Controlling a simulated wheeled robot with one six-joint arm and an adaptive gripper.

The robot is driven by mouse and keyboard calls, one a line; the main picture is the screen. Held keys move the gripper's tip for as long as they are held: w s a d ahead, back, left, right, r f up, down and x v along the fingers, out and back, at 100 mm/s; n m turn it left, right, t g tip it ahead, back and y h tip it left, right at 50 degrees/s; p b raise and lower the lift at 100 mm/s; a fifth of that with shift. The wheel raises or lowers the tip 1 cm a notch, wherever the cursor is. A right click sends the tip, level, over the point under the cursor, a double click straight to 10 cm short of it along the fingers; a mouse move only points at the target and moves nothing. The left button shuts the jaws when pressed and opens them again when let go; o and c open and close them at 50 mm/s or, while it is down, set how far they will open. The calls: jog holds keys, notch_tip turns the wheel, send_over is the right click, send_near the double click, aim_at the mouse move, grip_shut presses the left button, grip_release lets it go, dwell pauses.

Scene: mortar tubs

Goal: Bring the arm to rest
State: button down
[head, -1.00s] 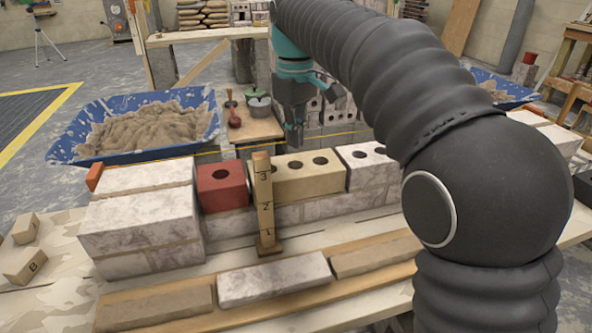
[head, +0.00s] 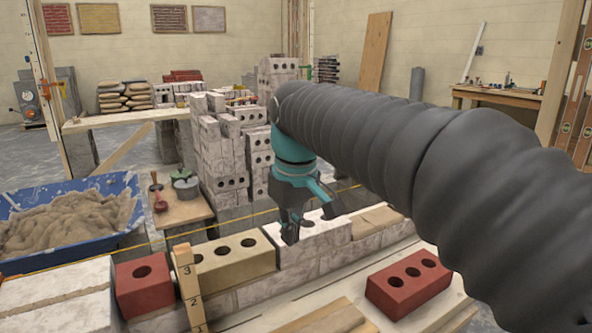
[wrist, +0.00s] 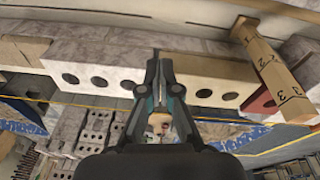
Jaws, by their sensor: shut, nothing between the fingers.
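My gripper (head: 290,238) hangs fingers down from my dark ribbed arm in the head view. Its fingers are together with nothing between them. It shows in front of the white holed block (head: 312,232) of the brick course, just right of the cream block (head: 236,262). I cannot tell whether it is clear of the block. In the wrist view the closed fingertips (wrist: 159,62) lie over the join between the white block (wrist: 92,78) and the cream block (wrist: 205,82).
A red brick (head: 144,287) and a numbered wooden gauge (head: 187,285) stand left on the wall. Another red brick (head: 408,283) lies front right. A yellow string line runs behind the course. A blue mortar tub (head: 128,186) and a small stand (head: 182,213) are at left.

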jog(key=s+d+f+m+t, duration=0.2)
jog(key=s+d+f+m, duration=0.2)
jog(key=s+d+f, duration=0.2)
jog(key=s+d+f+m+t, duration=0.1)
jog(key=s+d+f+m, duration=0.3)
jog(key=s+d+f, duration=0.3)
jog(key=s+d, duration=0.4)
jog(key=shift+s+d+t+h, duration=0.2)
jog(key=shift+d+t+h, duration=0.1)
jog(key=shift+t+h, duration=0.1)
